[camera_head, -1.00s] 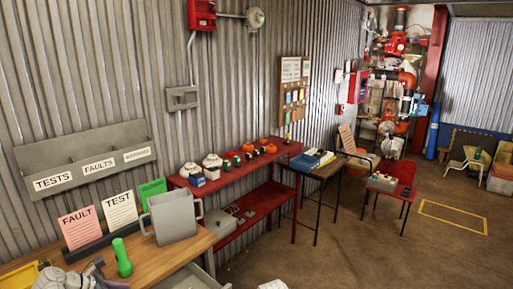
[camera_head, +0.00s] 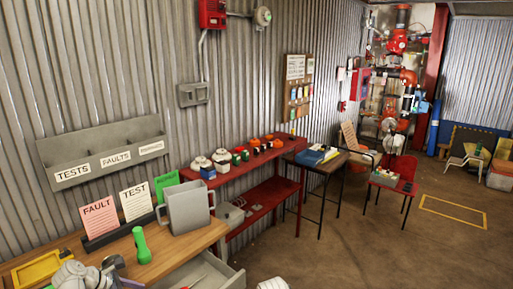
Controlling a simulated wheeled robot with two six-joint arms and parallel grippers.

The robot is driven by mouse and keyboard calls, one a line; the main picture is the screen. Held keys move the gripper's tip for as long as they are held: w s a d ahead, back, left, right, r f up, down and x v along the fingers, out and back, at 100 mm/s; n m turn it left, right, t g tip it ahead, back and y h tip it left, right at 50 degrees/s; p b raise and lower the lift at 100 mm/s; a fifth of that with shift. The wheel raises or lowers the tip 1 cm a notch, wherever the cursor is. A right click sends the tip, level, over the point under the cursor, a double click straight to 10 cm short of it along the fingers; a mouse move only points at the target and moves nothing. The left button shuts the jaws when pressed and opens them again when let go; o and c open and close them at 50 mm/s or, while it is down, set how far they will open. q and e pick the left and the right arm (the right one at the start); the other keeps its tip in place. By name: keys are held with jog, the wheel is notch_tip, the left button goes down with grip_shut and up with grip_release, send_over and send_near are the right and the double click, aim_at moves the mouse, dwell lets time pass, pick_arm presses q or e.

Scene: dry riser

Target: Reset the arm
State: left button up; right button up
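Part of my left arm (camera_head: 82,276) shows at the bottom left, over the front of the wooden desk. A dark grey end piece (camera_head: 114,263) sits beside it, and I cannot make out whether its fingers are open or shut. A white rounded part (camera_head: 272,284), probably of my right arm, just enters at the bottom edge. My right gripper is out of view. A green handheld object (camera_head: 142,246) stands on the desk near the dark end piece, and I see a gap between them.
The wooden desk (camera_head: 170,256) holds a grey bin (camera_head: 186,207), a yellow tray (camera_head: 40,268) and upright cards (camera_head: 99,217). A drawer (camera_head: 222,279) stands open below. A red shelf (camera_head: 232,182) and dark table (camera_head: 322,162) line the wall.

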pick_arm(q)
jog(key=s+d+f+m+g+y, duration=0.1)
jog(key=s+d+m, duration=0.3)
jog(key=d+m, duration=0.5)
jog(key=s+d+f+m+g+y, duration=0.2)
jog(key=s+d+m+g+y, duration=0.1)
jog(key=d+m, duration=0.7)
jog(key=s+d+f+m+g+y, duration=0.1)
jog(key=s+d+m+y, duration=0.2)
jog(key=s+d+m, duration=0.3)
jog(key=d+m, duration=0.4)
jog(key=shift+d+f+g, duration=0.25)
jog(key=shift+f+g, duration=0.1)
jog(key=shift+g, duration=0.05)
